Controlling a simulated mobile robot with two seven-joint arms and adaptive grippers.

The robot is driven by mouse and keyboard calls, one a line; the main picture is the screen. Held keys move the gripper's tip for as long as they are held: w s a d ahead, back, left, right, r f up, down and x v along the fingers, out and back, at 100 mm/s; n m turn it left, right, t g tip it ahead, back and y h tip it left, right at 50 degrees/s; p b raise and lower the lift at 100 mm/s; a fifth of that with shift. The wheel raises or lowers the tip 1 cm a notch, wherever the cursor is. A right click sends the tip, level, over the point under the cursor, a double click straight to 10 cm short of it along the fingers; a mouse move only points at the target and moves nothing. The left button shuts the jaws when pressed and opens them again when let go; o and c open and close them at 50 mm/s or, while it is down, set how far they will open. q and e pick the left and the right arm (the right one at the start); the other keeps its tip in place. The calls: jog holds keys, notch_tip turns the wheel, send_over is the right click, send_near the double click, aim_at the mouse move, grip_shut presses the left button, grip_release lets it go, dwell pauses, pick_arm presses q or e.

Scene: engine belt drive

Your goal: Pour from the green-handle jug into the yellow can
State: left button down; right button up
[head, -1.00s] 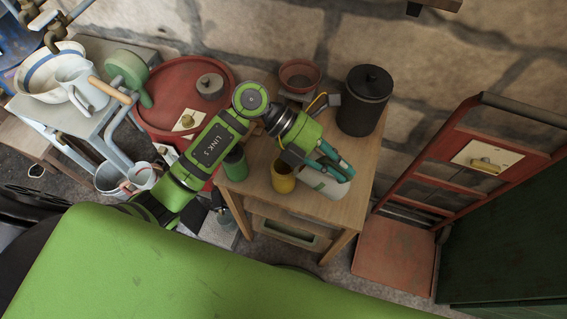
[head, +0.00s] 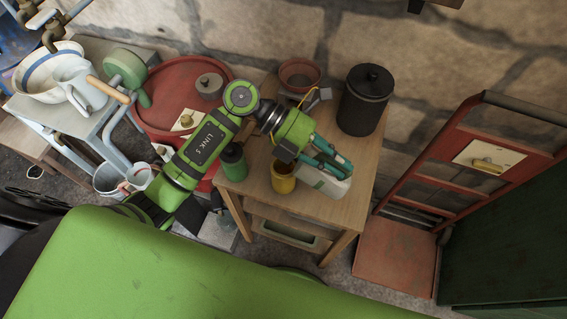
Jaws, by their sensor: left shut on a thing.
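The yellow can (head: 283,179) stands upright near the front of the small wooden table. My left gripper (head: 334,166) is just to the right of the can, over the table. Its teal fingers are shut on the white jug (head: 324,184). The jug's body shows below the fingers, with its left end close to the can's rim. The handle is mostly hidden by the gripper. I cannot see any liquid or whether the jug touches the can. My right gripper does not show.
A green bottle (head: 233,162) stands left of the can on the wooden table (head: 345,214). A black lidded canister (head: 364,100) and a reddish bowl (head: 300,74) stand at the back. A red round table (head: 160,83) is to the left, and a red hand truck (head: 425,165) to the right.

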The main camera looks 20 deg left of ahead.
aim_at(321, 153)
pick_arm(q)
jog(key=shift+a+r+h, duration=0.2)
jog(key=shift+a+h, duration=0.05)
jog(key=shift+h, duration=0.05)
jog(key=shift+w+a+r+h+b, duration=0.1)
jog(key=shift+a+r+h+b, duration=0.15)
jog(key=shift+a+b, duration=0.3)
jog(key=shift+w+a+r+h+b, duration=0.1)
jog(key=shift+a+h+b, duration=0.25)
jog(key=shift+a+b, duration=0.2)
jog(key=shift+w+a+r+h+b, duration=0.1)
jog(key=shift+a+h+b, duration=0.2)
jog(key=shift+a, duration=0.05)
jog(key=shift+a+r+g, duration=0.1)
jog(key=shift+a+g, duration=0.05)
jog(key=shift+g, duration=0.15)
jog(key=shift+a+r+h+b, duration=0.1)
jog(key=shift+a+h+b, duration=0.15)
jog(key=shift+b, duration=0.25)
jog(key=shift+r, duration=0.1)
